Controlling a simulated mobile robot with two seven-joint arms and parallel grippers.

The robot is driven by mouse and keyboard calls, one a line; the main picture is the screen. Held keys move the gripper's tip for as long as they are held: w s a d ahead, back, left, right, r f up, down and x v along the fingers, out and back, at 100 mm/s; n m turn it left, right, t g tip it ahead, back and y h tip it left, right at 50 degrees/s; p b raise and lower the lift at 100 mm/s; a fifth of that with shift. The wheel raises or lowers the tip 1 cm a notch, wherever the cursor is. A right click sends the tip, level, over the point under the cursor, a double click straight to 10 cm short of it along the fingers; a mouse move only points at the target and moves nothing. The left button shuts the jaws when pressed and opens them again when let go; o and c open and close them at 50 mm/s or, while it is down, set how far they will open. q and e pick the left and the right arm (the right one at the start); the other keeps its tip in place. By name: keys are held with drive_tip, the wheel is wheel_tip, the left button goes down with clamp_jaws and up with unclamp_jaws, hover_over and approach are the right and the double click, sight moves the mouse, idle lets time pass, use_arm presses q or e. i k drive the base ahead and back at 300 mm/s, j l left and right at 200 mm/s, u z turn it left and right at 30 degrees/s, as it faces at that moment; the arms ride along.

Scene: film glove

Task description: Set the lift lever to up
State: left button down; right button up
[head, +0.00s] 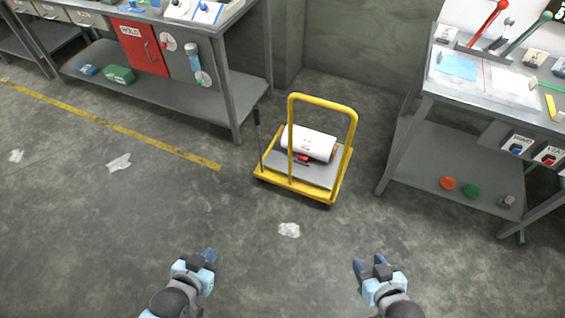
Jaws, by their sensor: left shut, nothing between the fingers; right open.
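Several levers are in view, and I cannot read which one is marked lift. On the right bench stand a red-knobbed lever (487,23), a grey lever (502,34) and a green-handled lever (528,33), all tilted. A thin dark upright lever (257,135) stands at the left side of the yellow cart (265,177). My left gripper (209,256) is shut and empty, low in the picture over the floor. My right gripper (368,265) is open and empty, also over the floor. Both are well apart from every lever.
The cart carries a white roll (308,142) and blocks the middle. The left bench (220,65) has a red cabinet door (138,46). The right bench (432,90) has a lower shelf with coloured knobs. The floor in front is open, with scraps (289,230) and a yellow line.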

sight(255, 108)
drive_tip(key=u, duration=0.35)
drive_tip(key=l+u, duration=0.2)
drive_tip(key=u, duration=0.2)
drive_tip(key=i+l+u, duration=0.1)
drive_tip(key=l+u, duration=0.4)
drive_tip(key=u, duration=0.25)
drive_tip(key=l+u, duration=0.15)
drive_tip(key=l, duration=0.2)
drive_tip(key=k+l+u, duration=0.15)
drive_tip(key=l, duration=0.2)
drive_tip(key=l+u, duration=0.15)
drive_tip(key=l, duration=0.15)
drive_tip(key=k, duration=0.05)
